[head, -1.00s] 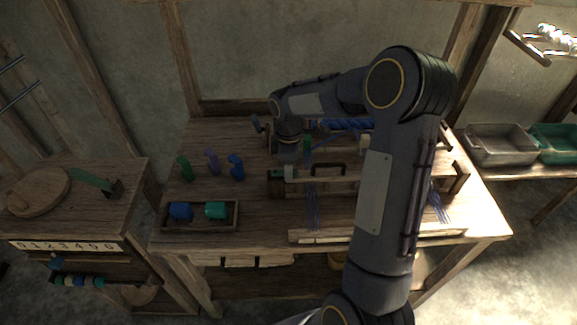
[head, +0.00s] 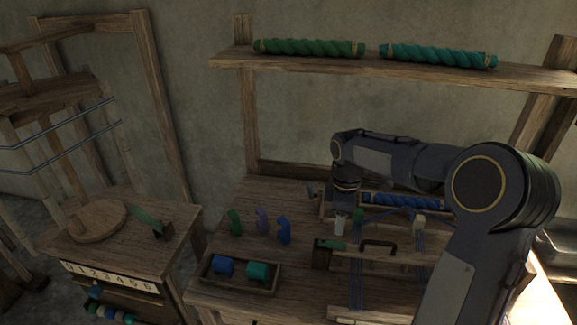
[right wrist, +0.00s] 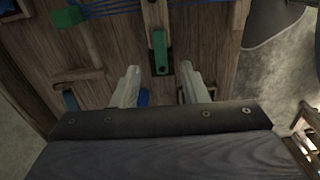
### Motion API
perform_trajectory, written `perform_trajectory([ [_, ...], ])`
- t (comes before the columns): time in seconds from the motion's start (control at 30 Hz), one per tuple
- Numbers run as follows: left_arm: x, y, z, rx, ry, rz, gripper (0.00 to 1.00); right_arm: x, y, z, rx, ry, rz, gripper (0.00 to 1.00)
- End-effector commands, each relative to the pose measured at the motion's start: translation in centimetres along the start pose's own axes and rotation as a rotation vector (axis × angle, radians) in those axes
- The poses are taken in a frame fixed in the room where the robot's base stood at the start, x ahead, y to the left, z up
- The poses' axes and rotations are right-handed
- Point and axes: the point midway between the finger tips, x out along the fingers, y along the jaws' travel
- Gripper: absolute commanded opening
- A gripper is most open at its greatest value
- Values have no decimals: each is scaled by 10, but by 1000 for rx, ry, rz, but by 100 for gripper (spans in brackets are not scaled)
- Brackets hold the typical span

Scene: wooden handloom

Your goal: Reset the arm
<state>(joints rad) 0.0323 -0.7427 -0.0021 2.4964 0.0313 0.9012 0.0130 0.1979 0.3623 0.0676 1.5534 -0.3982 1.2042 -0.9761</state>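My right arm reaches in from the right of the head view and bends down over the wooden handloom (head: 395,270). A green piece (right wrist: 160,50) on the wood lies just beyond the fingertips, in line with the gap. My left gripper is in neither view.
A wooden tray (head: 240,284) with a blue and a teal piece sits left of the loom. Green, purple and blue pieces (head: 262,222) stand behind it. A shelf (head: 400,70) holds green and teal rolls. A side table (head: 120,245) stands left.

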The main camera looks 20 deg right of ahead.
Motion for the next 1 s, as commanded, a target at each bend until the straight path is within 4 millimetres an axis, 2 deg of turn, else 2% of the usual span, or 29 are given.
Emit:
perform_trajectory([
  [0.17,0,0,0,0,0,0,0,-6,-6,1,26,13,8,40],
  [0.27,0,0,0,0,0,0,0,-23,-28,5,112,58,28,40],
  [0.37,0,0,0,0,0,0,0,-44,-67,12,264,138,48,40],
  [0.5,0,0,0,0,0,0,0,-62,-133,22,527,285,49,40],
  [0.6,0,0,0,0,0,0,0,-63,-178,27,708,392,24,40],
  [0.73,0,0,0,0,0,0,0,-54,-225,29,906,512,-30,40],
  [0.83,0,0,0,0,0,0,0,-46,-248,28,1010,574,-69,40],
  [1.0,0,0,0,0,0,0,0,-39,-264,27,1091,620,-106,40],
])
